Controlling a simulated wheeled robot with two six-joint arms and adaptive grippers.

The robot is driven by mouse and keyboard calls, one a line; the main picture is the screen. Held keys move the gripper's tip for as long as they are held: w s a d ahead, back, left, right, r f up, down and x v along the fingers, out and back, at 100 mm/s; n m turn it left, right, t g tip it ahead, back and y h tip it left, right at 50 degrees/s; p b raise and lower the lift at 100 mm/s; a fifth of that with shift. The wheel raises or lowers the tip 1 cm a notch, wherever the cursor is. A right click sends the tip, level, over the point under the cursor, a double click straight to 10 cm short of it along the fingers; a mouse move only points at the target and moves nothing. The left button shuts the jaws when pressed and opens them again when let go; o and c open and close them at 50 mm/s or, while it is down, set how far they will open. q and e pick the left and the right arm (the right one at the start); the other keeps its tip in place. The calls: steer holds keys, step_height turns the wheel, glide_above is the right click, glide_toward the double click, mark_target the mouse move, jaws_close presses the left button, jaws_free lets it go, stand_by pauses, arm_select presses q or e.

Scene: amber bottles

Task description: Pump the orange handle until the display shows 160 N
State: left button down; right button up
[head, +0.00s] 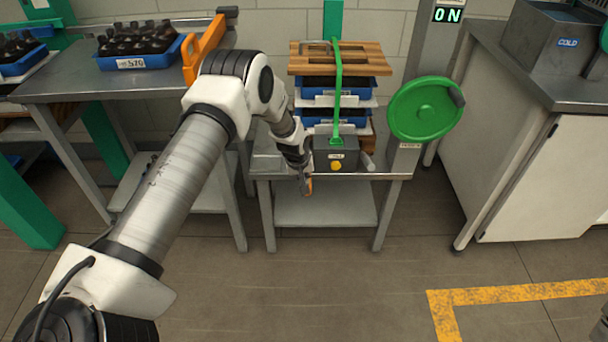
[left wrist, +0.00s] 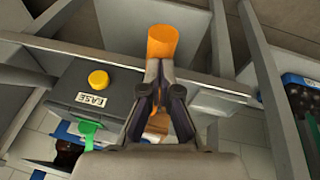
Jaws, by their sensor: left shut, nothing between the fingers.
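The display (head: 448,14) at the top right reads 0 N. The orange handle (head: 309,187) shows as a small end just below my left gripper (head: 304,172), at the left of the grey box (head: 322,155) on the press bench. In the left wrist view the handle (left wrist: 162,42) is a short orange cylinder just beyond the fingertips of my left gripper (left wrist: 160,72). The fingers are shut with nothing between them; whether they touch the handle I cannot tell. The arm hides part of the handle in the head view. My right gripper is not in view.
The grey box has a yellow button (head: 336,166) and a label reading EASE (left wrist: 91,100). A green wheel (head: 425,108) stands to its right. Behind are blue crates (head: 318,94) under a wooden board (head: 365,62). A bottle crate (head: 140,64) is on the left table.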

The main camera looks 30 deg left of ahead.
arm_select(q)
steer(key=shift+s+d+f, duration=0.15)
steer(key=shift+s+f, duration=0.25)
steer(key=shift+f, duration=0.1)
steer(key=shift+r+p, duration=0.5)
steer(key=r+p, duration=0.3)
steer(key=shift+w+a+r, duration=0.2)
steer(key=shift+a+r, duration=0.1)
steer(key=s+d+r, duration=0.2)
steer(key=s+r, duration=0.4)
steer(key=r, duration=0.1)
steer(key=shift+s, duration=0.4)
steer(key=shift+d, duration=0.1)
stand_by(0.5)
